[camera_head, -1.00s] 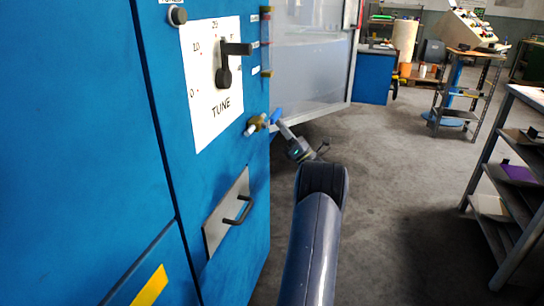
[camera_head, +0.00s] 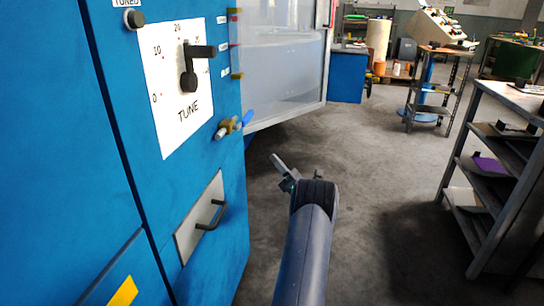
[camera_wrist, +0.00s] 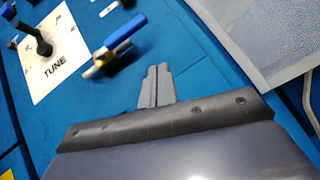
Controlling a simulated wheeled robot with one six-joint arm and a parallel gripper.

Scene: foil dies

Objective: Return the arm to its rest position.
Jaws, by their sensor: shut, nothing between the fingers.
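My arm (camera_head: 308,240) reaches forward from the bottom of the head view, to the right of the blue cabinet. My gripper (camera_head: 277,160) shows beyond the arm's dark joint, apart from the cabinet face. In the wrist view my gripper (camera_wrist: 157,72) is shut, its two grey fingers side by side with nothing between them. The brass valve with a blue handle (camera_wrist: 112,45) appears left of the fingers, not touched by them. It also shows on the cabinet's edge in the head view (camera_head: 232,127).
The blue cabinet (camera_head: 45,170) fills the left, with a TUNE dial (camera_head: 189,80) and a drawer handle (camera_head: 211,215). A clear panel (camera_head: 283,70) stands behind it. A grey shelf rack (camera_head: 490,195) stands at right. The floor (camera_head: 365,165) between is open.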

